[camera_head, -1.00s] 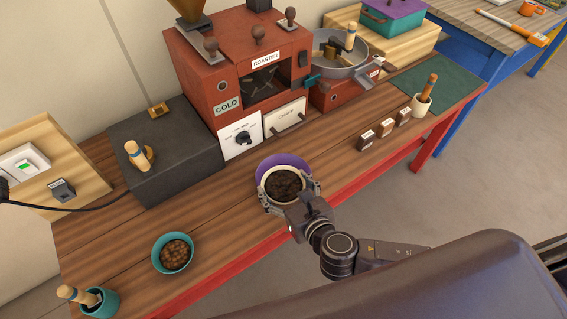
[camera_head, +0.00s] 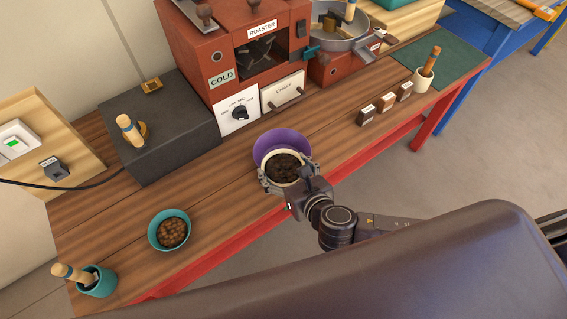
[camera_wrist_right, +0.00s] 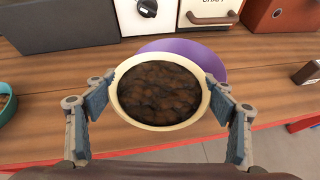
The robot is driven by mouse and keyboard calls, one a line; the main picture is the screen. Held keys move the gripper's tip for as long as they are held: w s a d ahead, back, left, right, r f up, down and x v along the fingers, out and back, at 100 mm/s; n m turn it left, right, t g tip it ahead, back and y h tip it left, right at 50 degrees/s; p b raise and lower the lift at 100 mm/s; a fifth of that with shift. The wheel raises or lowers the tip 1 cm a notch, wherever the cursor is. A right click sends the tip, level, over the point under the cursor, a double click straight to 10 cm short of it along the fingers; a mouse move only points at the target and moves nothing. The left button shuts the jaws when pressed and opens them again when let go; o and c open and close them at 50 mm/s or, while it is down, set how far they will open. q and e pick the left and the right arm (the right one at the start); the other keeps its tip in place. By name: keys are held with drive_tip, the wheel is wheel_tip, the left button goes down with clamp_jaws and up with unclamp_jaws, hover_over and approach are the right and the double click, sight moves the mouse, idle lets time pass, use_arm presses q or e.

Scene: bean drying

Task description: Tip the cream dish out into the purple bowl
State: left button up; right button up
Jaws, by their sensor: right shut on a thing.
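The cream dish (camera_wrist_right: 163,126) is full of dark brown beans (camera_wrist_right: 160,92); its rim shows around them in the right wrist view. My right gripper (camera_head: 287,177) is shut on the dish, one finger on each side, and the dish looks about level. The purple bowl (camera_head: 272,143) is on the wooden bench just behind the dish, partly hidden by it; it also shows in the right wrist view (camera_wrist_right: 208,54). The inside of the bowl is mostly hidden. My left gripper is not in view.
A teal bowl of brown beans (camera_head: 173,246) stands at the left on the bench (camera_head: 215,195). The red roaster (camera_head: 225,50) stands behind the purple bowl. Several small labelled blocks (camera_head: 386,102) and a cream cup (camera_head: 423,80) are to the right.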

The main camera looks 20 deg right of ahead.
drive_tip(key=shift+r+g+p, duration=0.5)
drive_tip(key=shift+g+p, duration=0.1)
drive_tip(key=shift+p, duration=0.5)
drive_tip(key=g+p, duration=0.1)
drive_tip(key=p, duration=0.1)
drive_tip(key=g+p, duration=0.1)
drive_tip(key=shift+w+r+m+p, duration=0.15)
drive_tip(key=shift+r+m+p, duration=0.15)
drive_tip(key=shift+m+p, duration=0.1)
drive_tip(key=shift+f, duration=0.35)
drive_tip(key=shift+r, duration=0.1)
drive_tip(key=shift+r, duration=0.15)
drive_tip(key=g+p, duration=0.1)
drive_tip(key=p, duration=0.1)
drive_tip(key=g+p, duration=0.1)
drive_tip(key=p, duration=0.2)
drive_tip(key=shift+w+r+y, duration=0.15)
drive_tip(key=shift+r+y, duration=0.15)
drive_tip(key=shift+r, duration=0.1)
drive_tip(key=shift+f+p, duration=0.1)
drive_tip(key=shift+p, duration=0.5)
drive_tip(key=shift+f, duration=0.15)
